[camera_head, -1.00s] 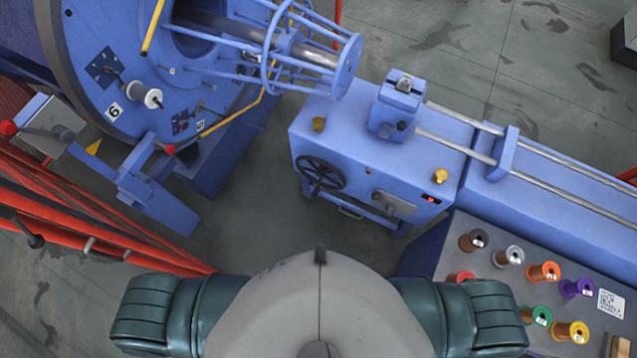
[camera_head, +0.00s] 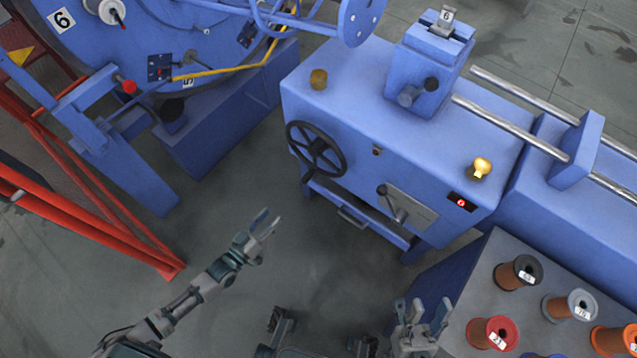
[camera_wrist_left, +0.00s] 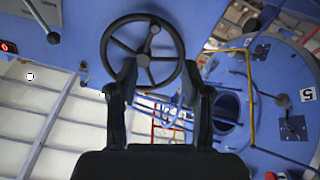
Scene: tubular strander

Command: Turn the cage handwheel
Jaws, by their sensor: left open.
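The cage handwheel (camera_head: 316,148) is a black spoked wheel with a handle knob, on the front of the blue machine housing (camera_head: 350,95). It also shows upright in the left wrist view (camera_wrist_left: 143,59), ahead of the fingers. My left gripper (camera_head: 268,222) is open and empty, below and left of the wheel in the head view, apart from it. In the left wrist view my left gripper (camera_wrist_left: 160,78) has its two dark fingers spread, overlapping the lower wheel rim. My right gripper (camera_head: 424,312) has its fingers apart and is empty, near the spool table.
A lever (camera_head: 391,203) and a red display (camera_head: 462,202) are right of the wheel. A spool table (camera_head: 455,285) stands at the lower right. A red rail (camera_head: 100,200) and the blue cage (camera_head: 150,45) are at the left. The floor below the wheel is clear.

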